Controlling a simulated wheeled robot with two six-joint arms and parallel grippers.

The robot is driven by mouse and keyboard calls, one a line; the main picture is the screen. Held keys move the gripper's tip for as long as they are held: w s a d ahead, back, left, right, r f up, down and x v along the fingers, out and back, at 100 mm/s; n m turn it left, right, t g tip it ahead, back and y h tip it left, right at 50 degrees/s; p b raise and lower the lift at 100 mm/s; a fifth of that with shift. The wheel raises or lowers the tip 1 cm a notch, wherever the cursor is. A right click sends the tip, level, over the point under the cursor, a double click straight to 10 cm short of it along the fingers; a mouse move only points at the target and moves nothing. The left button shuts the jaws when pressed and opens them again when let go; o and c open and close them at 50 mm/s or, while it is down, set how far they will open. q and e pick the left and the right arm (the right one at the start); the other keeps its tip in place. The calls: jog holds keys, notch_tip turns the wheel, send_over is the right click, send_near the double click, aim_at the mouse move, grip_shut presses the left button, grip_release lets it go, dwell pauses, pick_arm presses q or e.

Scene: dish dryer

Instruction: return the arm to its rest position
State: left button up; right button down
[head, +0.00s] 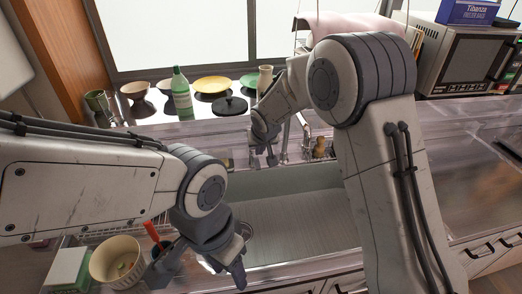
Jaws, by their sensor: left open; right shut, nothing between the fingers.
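My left gripper (240,256) is at the lower middle, at the front edge of the sink. It is open and nothing shows between its fingers. My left arm reaches in from the left edge. My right gripper (263,162) is near the back edge of the sink, left of the faucet (286,146). It points down, is shut and holds nothing. My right arm comes up from the lower right and bends over at the top, hiding part of the counter behind it.
The sink (290,222) is empty where visible. A green bottle (182,97), a yellow bowl (212,86) and a black lid (230,106) stand on the back ledge. A cream bowl (113,262) is at front left. A microwave (462,62) is at right.

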jog(key=s+r+n+g, duration=0.1)
jog(key=s+r, duration=0.2)
jog(key=s, duration=0.6)
jog(key=s+r+n+g, duration=0.1)
jog(key=s+r+g, duration=0.15)
jog(key=s, duration=0.75)
jog(key=s+d+n+g, duration=0.2)
jog(key=s+d+n, duration=0.1)
jog(key=s, duration=1.7)
jog(key=shift+s+n+g, duration=0.15)
jog(key=shift+n+g, duration=0.15)
jog(key=shift+g, duration=0.05)
